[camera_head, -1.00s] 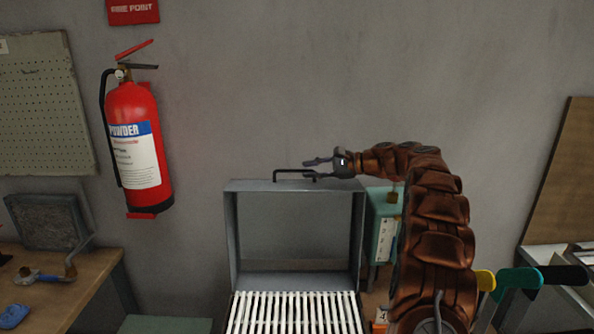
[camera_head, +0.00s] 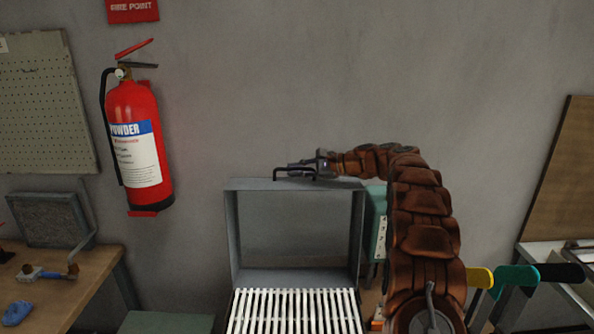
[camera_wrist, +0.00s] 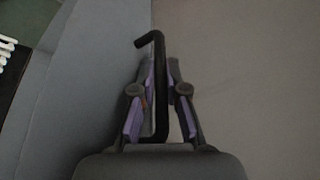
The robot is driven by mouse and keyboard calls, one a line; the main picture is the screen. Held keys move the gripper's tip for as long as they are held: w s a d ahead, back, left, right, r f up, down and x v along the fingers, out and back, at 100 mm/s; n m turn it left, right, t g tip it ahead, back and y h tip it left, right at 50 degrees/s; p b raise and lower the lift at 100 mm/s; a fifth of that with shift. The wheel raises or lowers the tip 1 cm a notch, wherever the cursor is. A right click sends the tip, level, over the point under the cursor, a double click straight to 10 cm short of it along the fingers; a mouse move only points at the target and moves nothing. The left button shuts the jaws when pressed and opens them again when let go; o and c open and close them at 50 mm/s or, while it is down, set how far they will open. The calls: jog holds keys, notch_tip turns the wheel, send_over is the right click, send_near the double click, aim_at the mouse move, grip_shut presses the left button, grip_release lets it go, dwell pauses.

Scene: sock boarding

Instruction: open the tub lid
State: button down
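The grey tub lid (camera_head: 232,235) stands upright behind the tub in the head view, its hollow inner side facing me. A black bar handle (camera_head: 279,171) sits on its top edge. The tub's opening below shows a row of white slats (camera_head: 290,312). My gripper (camera_head: 297,169) is at the handle, reaching in from the right. In the wrist view, the handle (camera_wrist: 159,50) runs between my two fingers (camera_wrist: 161,75), which are drawn in close on both sides of it. The exact contact is partly hidden.
A teal box (camera_head: 379,225) stands right of the lid, behind my arm. A wooden bench (camera_head: 85,290) is at left and a pale bench (camera_head: 548,258) at right. Yellow, teal and black handles (camera_head: 518,280) stick out at lower right. A fire extinguisher (camera_head: 135,140) hangs on the wall.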

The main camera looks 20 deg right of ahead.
jog(key=shift+s+f, duration=0.1)
dwell(0.5)
jog(key=shift+s+b, duration=0.15)
jog(key=shift+b, duration=0.45)
jog(key=shift+s+a+r+n+b, duration=0.2)
jog(key=shift+s+b, duration=0.2)
jog(key=shift+b, duration=0.2)
jog(key=shift+s+a+r+n+b, duration=0.1)
jog(key=shift+s+a+b, duration=0.05)
jog(key=shift+s+b, duration=0.35)
jog(key=s+a+r+n+t+b, duration=0.1)
jog(key=s+a+b, duration=0.1)
jog(key=s+b, duration=0.3)
jog(key=shift+s+a+r+b, duration=0.15)
jog(key=shift+s+a+b, duration=0.1)
jog(key=shift+b, duration=0.35)
jog(key=c, duration=1.5)
grip_release()
jog(key=shift+d+r, duration=0.1)
